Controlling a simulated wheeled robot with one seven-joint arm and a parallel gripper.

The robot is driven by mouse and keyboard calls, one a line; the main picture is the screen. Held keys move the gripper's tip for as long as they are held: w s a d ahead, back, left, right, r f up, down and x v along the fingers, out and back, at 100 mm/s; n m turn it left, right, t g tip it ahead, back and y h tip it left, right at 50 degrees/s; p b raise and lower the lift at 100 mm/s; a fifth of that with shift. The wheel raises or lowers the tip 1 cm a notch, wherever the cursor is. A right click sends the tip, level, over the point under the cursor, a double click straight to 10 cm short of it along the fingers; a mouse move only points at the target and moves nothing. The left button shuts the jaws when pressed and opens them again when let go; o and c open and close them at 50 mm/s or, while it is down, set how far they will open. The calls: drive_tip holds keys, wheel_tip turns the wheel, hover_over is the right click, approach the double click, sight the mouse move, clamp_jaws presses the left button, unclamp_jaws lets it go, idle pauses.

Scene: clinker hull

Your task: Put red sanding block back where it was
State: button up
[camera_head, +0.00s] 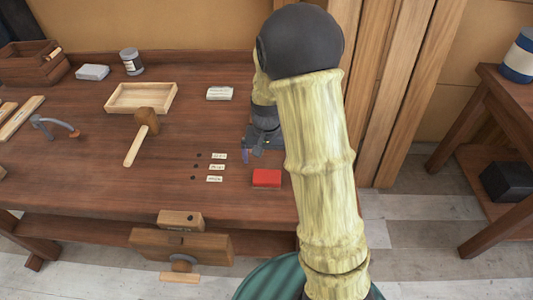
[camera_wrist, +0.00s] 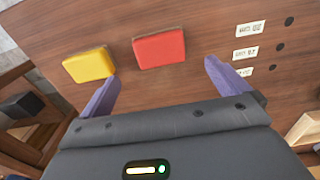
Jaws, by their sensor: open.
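The red sanding block (camera_head: 267,178) lies flat on the workbench near its front right, to the right of the small labels. In the wrist view the red sanding block (camera_wrist: 159,48) lies ahead of my gripper (camera_wrist: 162,82), roughly between the lines of its two purple fingers. My gripper (camera_head: 246,155) is open and empty, with bench surface showing between the fingers. A yellow block (camera_wrist: 89,65) lies beside the red one in the wrist view; my arm hides it in the head view.
Small white labels (camera_head: 214,179) and dark holes sit left of the red block. A wooden mallet (camera_head: 146,128), a shallow tray (camera_head: 141,97) and a pale block (camera_head: 220,93) stand farther back. A vise (camera_head: 180,243) is on the bench's front edge. Bare bench lies between the mallet and labels.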

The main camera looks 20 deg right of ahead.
drive_tip(key=shift+w+r, duration=0.1)
drive_tip(key=shift+r, duration=0.85)
drive_tip(key=s+r+n+t, duration=0.2)
drive_tip(key=s+r, duration=0.3)
drive_tip(key=s, duration=0.9)
drive_tip(key=shift+n+t, duration=0.3)
drive_tip(key=shift+n, duration=0.5)
drive_tip(key=shift+s+d, duration=0.1)
drive_tip(key=shift+s, duration=0.05)
